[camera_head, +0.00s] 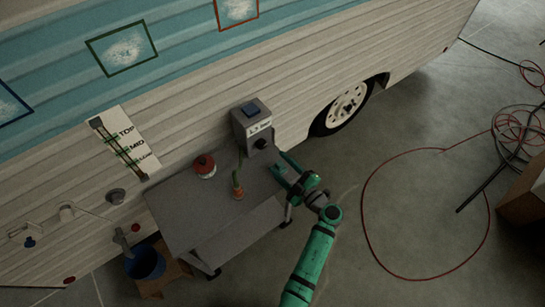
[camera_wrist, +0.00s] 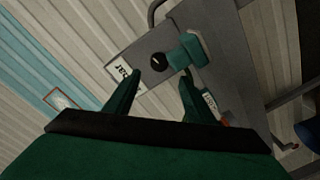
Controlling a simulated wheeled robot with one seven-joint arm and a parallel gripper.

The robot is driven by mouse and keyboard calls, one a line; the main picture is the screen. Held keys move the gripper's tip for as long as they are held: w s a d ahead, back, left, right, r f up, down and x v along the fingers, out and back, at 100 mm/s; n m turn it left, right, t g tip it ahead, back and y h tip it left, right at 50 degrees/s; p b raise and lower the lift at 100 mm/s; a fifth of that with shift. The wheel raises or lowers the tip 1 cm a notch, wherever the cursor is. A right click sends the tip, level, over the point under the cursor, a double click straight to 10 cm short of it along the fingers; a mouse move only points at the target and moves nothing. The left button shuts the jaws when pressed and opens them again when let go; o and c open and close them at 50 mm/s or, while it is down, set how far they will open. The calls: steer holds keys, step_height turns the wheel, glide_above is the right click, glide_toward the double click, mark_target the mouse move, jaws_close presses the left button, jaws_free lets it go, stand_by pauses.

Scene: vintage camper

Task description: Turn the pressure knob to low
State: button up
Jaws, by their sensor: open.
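The pressure knob is a round black knob (camera_head: 260,143) on the front of a grey box (camera_head: 240,125) on the cart. In the wrist view the knob (camera_wrist: 158,62) shows a small pale mark and sits beside a white lettered label (camera_wrist: 122,72). My gripper (camera_head: 282,167) is just right of and below the box. Its fingers (camera_wrist: 160,76) are apart and empty, one to each side of the knob's line in the wrist view. The knob appears untouched; the remaining distance is hard to judge.
The grey cart (camera_head: 185,205) holds a red round can (camera_head: 204,166) and an orange-and-green item (camera_head: 237,185). A blue bucket (camera_head: 146,262) stands at lower left. A red hose (camera_head: 365,205) loops over the floor.

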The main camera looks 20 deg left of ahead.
steer(key=shift+v, duration=1)
